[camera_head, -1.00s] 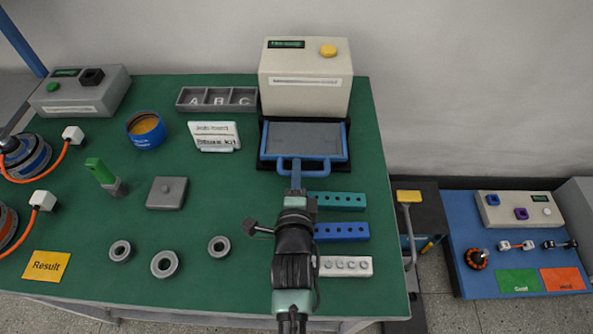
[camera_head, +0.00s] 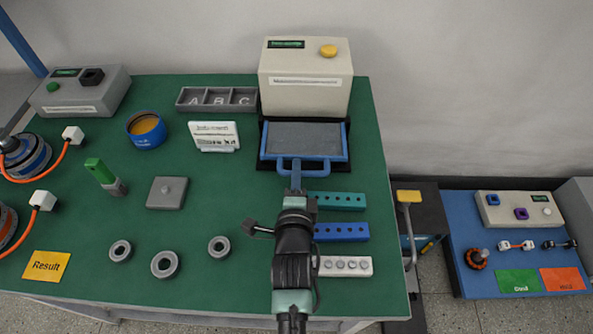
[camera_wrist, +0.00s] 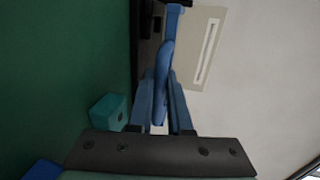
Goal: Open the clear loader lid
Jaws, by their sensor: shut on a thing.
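The loader lid (camera_head: 302,138) is a grey-looking see-through panel in a blue frame, in front of the beige loader box (camera_head: 304,97). It looks down over its black base in the head view. Its blue bar handle (camera_head: 320,171) faces me. My gripper (camera_head: 297,172) is at the handle's left-middle part, shut on it. In the wrist view the handle (camera_wrist: 165,70) runs between the two blue fingers of my gripper (camera_wrist: 162,110). The contact faces are partly hidden by the fingers.
Teal (camera_head: 336,201), blue (camera_head: 342,232) and white (camera_head: 345,266) blocks with holes lie close to the right of my arm. Grey rings (camera_head: 219,246) and a grey square plate (camera_head: 167,193) lie to the left. A white sign (camera_head: 214,136) stands left of the lid.

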